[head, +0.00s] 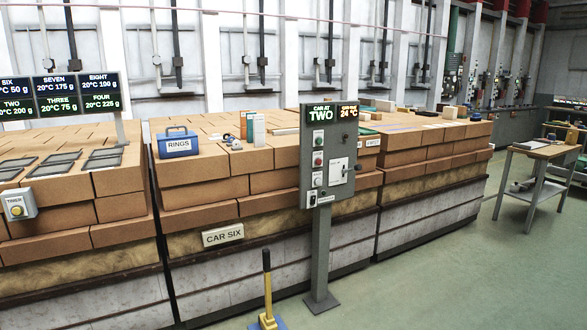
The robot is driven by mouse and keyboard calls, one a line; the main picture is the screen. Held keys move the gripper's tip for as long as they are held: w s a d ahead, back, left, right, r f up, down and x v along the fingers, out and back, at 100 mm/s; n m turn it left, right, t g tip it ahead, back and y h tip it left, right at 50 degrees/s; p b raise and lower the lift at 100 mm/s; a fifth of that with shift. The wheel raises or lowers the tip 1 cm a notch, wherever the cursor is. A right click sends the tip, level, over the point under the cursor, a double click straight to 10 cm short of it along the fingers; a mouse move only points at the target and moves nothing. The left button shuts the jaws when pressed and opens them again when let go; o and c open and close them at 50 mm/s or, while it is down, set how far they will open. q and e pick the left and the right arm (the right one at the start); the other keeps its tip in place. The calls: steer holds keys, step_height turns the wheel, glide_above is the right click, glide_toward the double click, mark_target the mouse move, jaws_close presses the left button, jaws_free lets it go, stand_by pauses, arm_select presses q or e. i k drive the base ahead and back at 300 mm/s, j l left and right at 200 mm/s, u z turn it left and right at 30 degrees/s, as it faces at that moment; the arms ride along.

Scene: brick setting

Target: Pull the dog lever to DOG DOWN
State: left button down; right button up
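A lever with a yellow shaft and a dark grip (267,285) stands nearly upright at the bottom centre of the head view, in front of the brick-topped car. Its foot sits on a blue base (277,323) at the frame's lower edge, partly cut off. I see no DOG DOWN marking on it, so I cannot tell its set position. Neither of my grippers shows in this view.
A grey control post (320,250) with a display reading "CAR AT TWO" stands right of the lever. Behind is a long car with bricks (205,190), labelled CAR SIX (222,236). Green floor (440,285) is clear at right, before a small table (545,151).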

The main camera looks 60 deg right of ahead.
mark_target(358, 167)
steer(key=z, duration=2.55)
steer(key=i+j+z, duration=0.25)
steer(key=i+j, duration=0.15)
steer(key=i, duration=0.3)
steer(key=i+j+z, duration=0.25)
steer(key=i+j, duration=0.25)
steer(key=i, duration=0.15)
steer(key=i+j+z, duration=0.3)
steer(key=i+j, duration=0.3)
steer(key=i+j+z, duration=0.25)
steer(key=i+j, duration=0.25)
steer(key=j, duration=0.3)
